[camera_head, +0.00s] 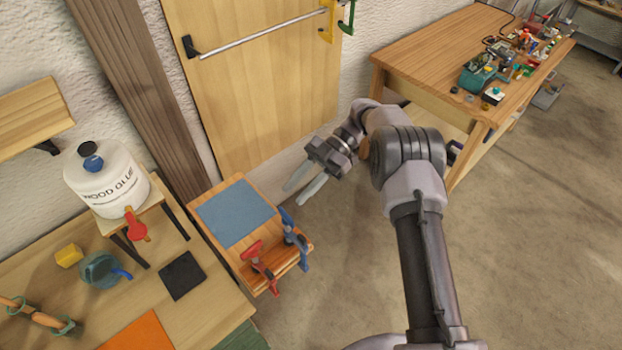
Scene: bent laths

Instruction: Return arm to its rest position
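My gripper (294,194) hangs in the air at the middle of the view, at the end of my bent arm. Its two pale fingers are apart with nothing visible between them, and they point down and left. In the picture they lie just right of the small wooden stand with the blue mat (236,212); the height of the gripper above the floor is hard to tell. My arm rises from the bottom edge and folds over toward the wall. It hides part of the right-hand workbench's near end.
A bench (215,310) at left holds a wood glue container (103,180), a yellow block (69,256) and an orange mat (138,333). Red (258,262) and blue (296,240) clamps sit on the stand. A workbench (425,50) with tools stands upper right. The floor at right is clear.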

